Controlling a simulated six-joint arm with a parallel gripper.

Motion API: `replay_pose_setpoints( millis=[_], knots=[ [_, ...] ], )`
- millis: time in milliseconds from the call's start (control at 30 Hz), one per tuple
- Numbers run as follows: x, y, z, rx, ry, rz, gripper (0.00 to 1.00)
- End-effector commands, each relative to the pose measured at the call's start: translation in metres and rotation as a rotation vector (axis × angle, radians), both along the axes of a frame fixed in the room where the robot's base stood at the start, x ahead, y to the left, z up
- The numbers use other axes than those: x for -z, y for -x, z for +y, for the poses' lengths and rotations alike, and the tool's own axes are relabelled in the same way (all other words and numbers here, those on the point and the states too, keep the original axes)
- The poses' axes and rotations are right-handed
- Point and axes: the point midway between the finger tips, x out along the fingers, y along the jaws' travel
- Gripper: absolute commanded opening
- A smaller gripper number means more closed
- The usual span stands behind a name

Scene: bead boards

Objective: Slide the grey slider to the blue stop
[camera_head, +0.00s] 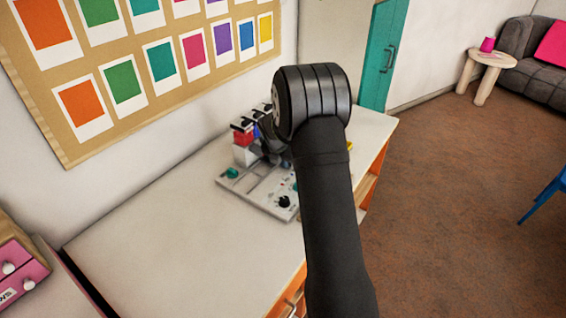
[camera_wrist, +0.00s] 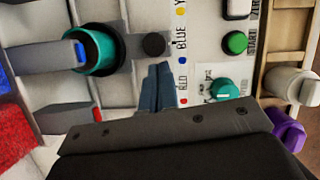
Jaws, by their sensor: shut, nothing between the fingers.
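In the wrist view, the slider's dark grey round knob (camera_wrist: 153,44) sits left of a white label strip (camera_wrist: 183,75). It is beside the word BLUE, slightly farther up the picture than the blue dot (camera_wrist: 183,60). A red dot (camera_wrist: 183,101) lies lower on the strip and a yellow dot (camera_wrist: 181,12) higher. My gripper (camera_wrist: 157,70) is shut and empty, its fingertips just below the knob in the picture. I cannot tell whether they touch it. In the head view my arm hides the gripper and the slider; the board (camera_head: 263,194) shows partly.
A teal ring (camera_wrist: 122,50) surrounds a blue-tipped grey part at left. A teal dial (camera_wrist: 222,89), a green START button (camera_wrist: 235,42) and a purple part (camera_wrist: 287,128) are at right. Red blocks (camera_wrist: 18,135) lie at lower left. The near tabletop (camera_head: 165,235) is clear.

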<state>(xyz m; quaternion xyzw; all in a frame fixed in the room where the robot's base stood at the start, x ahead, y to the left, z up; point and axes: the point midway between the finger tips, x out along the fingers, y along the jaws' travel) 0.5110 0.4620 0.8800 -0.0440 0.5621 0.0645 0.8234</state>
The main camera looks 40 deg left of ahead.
Motion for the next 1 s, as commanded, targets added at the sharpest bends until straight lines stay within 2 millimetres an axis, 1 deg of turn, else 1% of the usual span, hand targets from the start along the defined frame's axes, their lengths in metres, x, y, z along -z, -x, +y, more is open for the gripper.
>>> replay_pose_setpoints(
  millis=[167, 267, 300, 400, 600, 700, 800, 1000],
  knots=[
    [-0.001, 0.022, -0.003, -0.002, 0.001, 0.001, 0.00],
    [-0.004, 0.043, -0.006, -0.004, -0.001, -0.001, 0.00],
    [-0.016, 0.043, -0.006, -0.001, -0.004, -0.003, 0.00],
    [-0.037, 0.050, -0.007, -0.001, -0.004, -0.003, 0.00],
    [-0.072, 0.065, -0.010, -0.001, -0.003, -0.003, 0.00],
    [-0.084, 0.069, -0.011, -0.001, -0.002, -0.002, 0.00],
    [-0.091, 0.072, -0.011, 0.000, 0.000, -0.001, 0.00],
    [-0.095, 0.074, -0.012, 0.000, 0.000, 0.000, 0.00]
  ],
)
